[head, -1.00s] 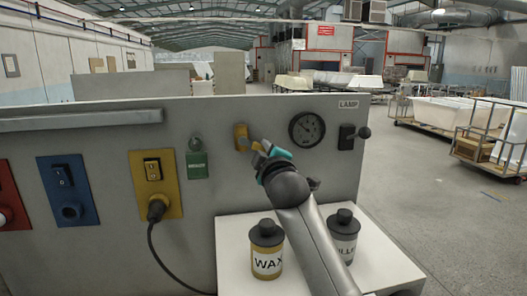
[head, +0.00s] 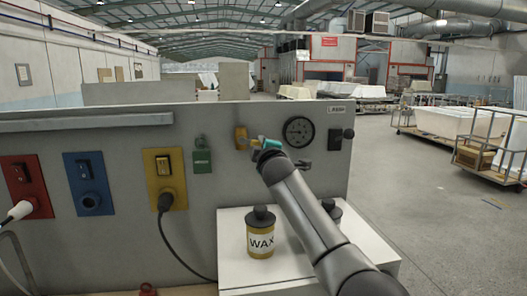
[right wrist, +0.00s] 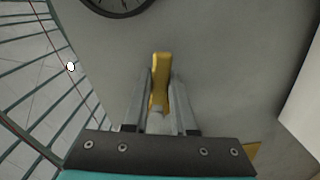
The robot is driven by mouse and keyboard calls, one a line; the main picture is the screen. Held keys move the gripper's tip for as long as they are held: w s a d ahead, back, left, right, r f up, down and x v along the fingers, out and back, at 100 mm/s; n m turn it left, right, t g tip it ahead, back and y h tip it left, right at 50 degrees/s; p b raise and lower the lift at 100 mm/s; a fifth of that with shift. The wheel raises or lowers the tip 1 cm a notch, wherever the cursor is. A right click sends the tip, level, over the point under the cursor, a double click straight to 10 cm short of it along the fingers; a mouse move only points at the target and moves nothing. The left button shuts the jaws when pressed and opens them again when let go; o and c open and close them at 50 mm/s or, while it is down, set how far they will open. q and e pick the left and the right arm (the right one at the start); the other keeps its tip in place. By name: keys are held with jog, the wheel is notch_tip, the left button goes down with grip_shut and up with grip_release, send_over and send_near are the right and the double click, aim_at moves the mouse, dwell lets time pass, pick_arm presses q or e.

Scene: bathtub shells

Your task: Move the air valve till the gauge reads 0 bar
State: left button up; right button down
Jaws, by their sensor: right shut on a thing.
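The yellow air valve (head: 241,138) is on the grey panel, left of the round dark gauge (head: 299,131). The gauge's needle lies roughly level toward the left, but its figures are too small to read. My right gripper (head: 252,142) is at the valve. In the right wrist view, my right gripper (right wrist: 160,95) is shut on the yellow valve handle (right wrist: 160,68), with one finger on each side. The gauge's lower rim (right wrist: 118,12) shows at the top of that view. My left gripper is not in view.
A black lamp switch (head: 336,139) is right of the gauge, and a green tag (head: 202,161) hangs left of the valve. A WAX bottle (head: 261,235) stands on the white shelf (head: 235,270) below; my arm partly hides a second bottle (head: 332,209).

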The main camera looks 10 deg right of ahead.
jog(key=shift+r+n+p, duration=0.6)
jog(key=shift+n+p, duration=0.2)
jog(key=shift+p, duration=0.2)
jog(key=shift+r+n+p, duration=0.15)
jog(key=shift+n+p, duration=0.35)
jog(key=shift+p, duration=0.05)
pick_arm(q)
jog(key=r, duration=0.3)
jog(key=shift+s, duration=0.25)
pick_arm(e)
jog(key=c, duration=0.7)
grip_release()
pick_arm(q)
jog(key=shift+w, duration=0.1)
pick_arm(e)
jog(key=shift+s, duration=0.15)
pick_arm(q)
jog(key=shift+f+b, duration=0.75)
jog(key=shift+b, duration=0.1)
pick_arm(e)
jog(key=shift+s, duration=7.5)
